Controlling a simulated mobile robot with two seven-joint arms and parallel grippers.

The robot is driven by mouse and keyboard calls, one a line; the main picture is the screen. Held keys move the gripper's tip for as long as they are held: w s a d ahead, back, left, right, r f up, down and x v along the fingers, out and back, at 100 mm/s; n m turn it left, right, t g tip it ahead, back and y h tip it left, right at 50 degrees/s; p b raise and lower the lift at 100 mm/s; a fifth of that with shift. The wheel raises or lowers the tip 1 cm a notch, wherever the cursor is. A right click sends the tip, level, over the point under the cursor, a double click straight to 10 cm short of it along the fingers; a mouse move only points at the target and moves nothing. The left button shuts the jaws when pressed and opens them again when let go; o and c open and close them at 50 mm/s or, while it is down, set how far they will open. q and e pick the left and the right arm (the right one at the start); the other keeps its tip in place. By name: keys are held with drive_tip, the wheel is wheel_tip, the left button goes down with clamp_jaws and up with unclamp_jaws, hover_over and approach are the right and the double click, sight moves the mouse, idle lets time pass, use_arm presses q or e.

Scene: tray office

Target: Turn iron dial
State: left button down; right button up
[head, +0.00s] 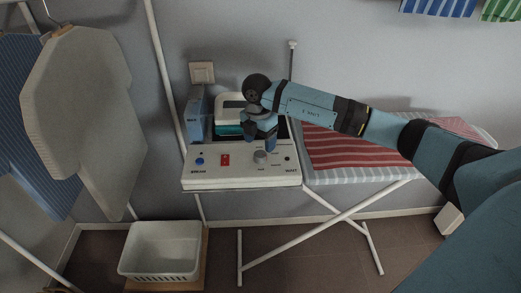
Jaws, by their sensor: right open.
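In the head view, a round grey dial (260,156) sits on the white control panel (215,178) at the left end of the ironing board. The panel also has a blue button (199,161) and a red switch (225,159). My right gripper (263,142) points down just above and behind the dial, with its arm coming in from the right. The gripper is open; whether a finger touches the dial cannot be told. A teal and white iron (230,118) stands behind the panel, partly hidden by my gripper. My left gripper is not in view.
A striped red cloth (345,148) lies on the ironing board (350,176) to the right. A blue box (196,114) stands left of the iron. A white basket (160,251) sits low at the front left.

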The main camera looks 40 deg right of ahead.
sight(259, 152)
wheel_tip(259, 152, up, 9)
drive_tip(key=shift+w+r, duration=0.15)
drive_tip(key=shift+w, duration=0.1)
drive_tip(key=shift+a, duration=0.1)
idle(0.3)
